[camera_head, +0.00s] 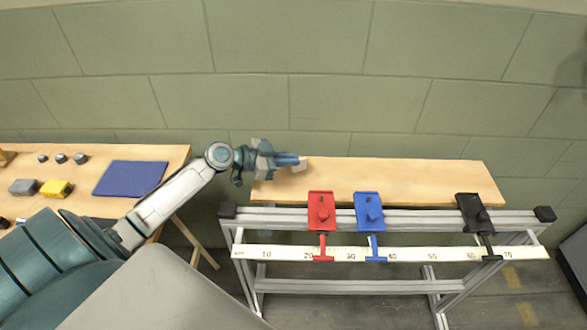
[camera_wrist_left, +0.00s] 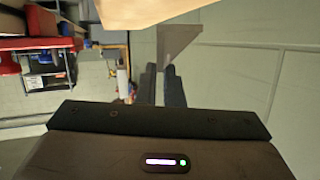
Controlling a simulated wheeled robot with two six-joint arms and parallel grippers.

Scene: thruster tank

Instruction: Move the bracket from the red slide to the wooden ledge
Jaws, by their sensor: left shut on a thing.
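My left gripper (camera_head: 294,161) is shut on the bracket (camera_head: 302,164), a small pale grey piece at its fingertips. In the left wrist view the bracket (camera_wrist_left: 177,42) shows as a grey, tapered plate at the ends of the two dark fingers (camera_wrist_left: 160,72). The wooden ledge (camera_head: 400,180) is a long, bare board behind the rail. In the head view the bracket overlaps the ledge's back left part; I cannot tell whether it touches. The ledge (camera_wrist_left: 150,10) also shows at the top of the wrist view. The red slide (camera_head: 321,212) sits on the rail with nothing grey on it. My right gripper is not in view.
A blue slide (camera_head: 369,212) and a black slide (camera_head: 474,214) share the rail, above a white scale (camera_head: 410,255). A side table at the left holds a blue mat (camera_head: 131,178), a yellow block (camera_head: 57,189) and small parts. A block wall stands behind.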

